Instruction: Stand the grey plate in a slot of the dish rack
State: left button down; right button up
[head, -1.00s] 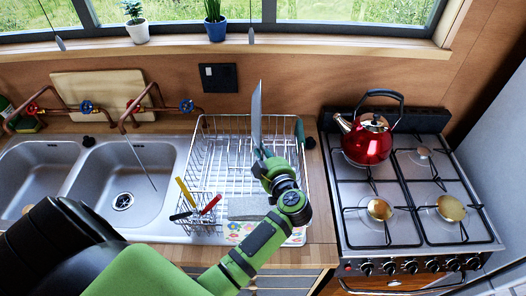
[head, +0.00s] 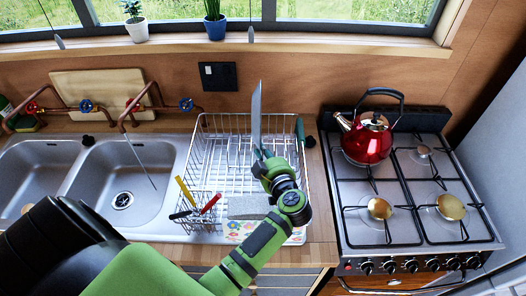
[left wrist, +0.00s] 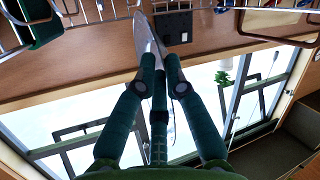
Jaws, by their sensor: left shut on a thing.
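The grey plate (head: 256,112) stands upright, seen almost edge-on, above the right part of the dish rack. My left gripper (head: 260,156) is shut on its lower edge. In the left wrist view the plate (left wrist: 143,36) rises edge-on from between the closed fingers (left wrist: 156,62). The white wire dish rack (head: 216,150) stands on the counter right of the sink. The plate's lower edge is hidden by the fingers, and I cannot tell whether it touches the rack wires. My right gripper is out of view.
Red, yellow and black-handled utensils (head: 210,204) stand in the rack's front left. A flat grey item (head: 248,206) lies near its front, partly behind my arm. A red kettle (head: 367,140) sits on the stove at right. The sink (head: 135,170) is at left.

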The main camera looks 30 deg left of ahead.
pick_arm(q)
jog(key=shift+f+b, duration=0.4)
jog(key=shift+f, duration=0.3)
jog(key=c, duration=1.2)
grip_release()
jog(key=shift+f, duration=0.1)
